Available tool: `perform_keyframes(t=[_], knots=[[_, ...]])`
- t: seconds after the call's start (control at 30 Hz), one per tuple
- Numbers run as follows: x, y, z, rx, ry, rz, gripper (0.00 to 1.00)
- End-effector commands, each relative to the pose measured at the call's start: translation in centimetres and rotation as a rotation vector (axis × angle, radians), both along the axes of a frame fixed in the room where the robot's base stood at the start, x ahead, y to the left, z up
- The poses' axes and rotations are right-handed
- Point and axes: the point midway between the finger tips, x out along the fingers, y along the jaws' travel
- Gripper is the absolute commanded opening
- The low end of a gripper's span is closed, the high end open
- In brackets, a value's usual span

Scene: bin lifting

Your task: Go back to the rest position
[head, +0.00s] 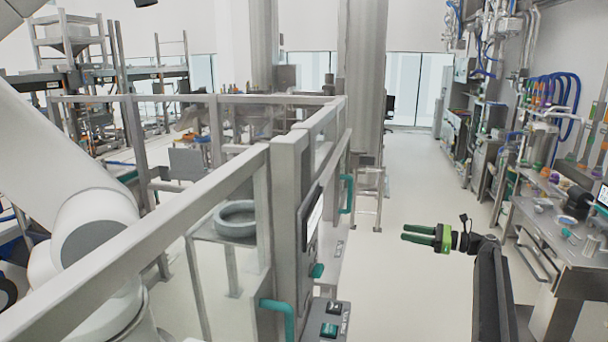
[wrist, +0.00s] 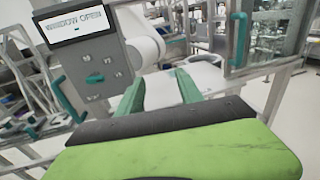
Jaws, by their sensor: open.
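My gripper (head: 404,233) hangs in free air right of the middle in the head view, above the pale floor. Its two green fingers point left and stand a little apart, with nothing visible between them. In the wrist view my gripper (wrist: 160,78) shows two dark green fingers spread apart and empty behind a bright green body. They point toward the fenced cell. A panel (wrist: 88,45) with a screen reading "WINDOW OPEN" is beyond them at upper left. No contact shows.
A grey-framed cell (head: 290,190) with teal handles (head: 348,194) stands left of my gripper; a ring-shaped part (head: 237,219) lies on a stand inside. A control box (head: 331,318) is at the front. A cluttered workbench (head: 545,225) is at right. The floor aisle (head: 415,180) between is clear.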

Motion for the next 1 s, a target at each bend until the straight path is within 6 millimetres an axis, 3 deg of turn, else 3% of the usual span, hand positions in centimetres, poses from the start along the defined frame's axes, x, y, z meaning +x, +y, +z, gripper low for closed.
perform_keyframes(t=[0.37,0.57,0.67,0.8,0.9,1.0], knots=[[-3.6,7.8,-5.3,-0.288,-0.106,0.095,0.43],[-8.2,13.5,-10.4,-0.569,-0.234,0.240,0.43],[-12.5,16.9,-14.0,-0.775,-0.345,0.387,0.43],[-21.8,20.4,-19.9,-1.151,-0.594,0.775,0.43],[-27.0,20.2,-22.2,-1.344,-0.755,1.079,0.43],[-30.1,19.2,-23.1,-1.451,-0.861,1.323,0.43]])
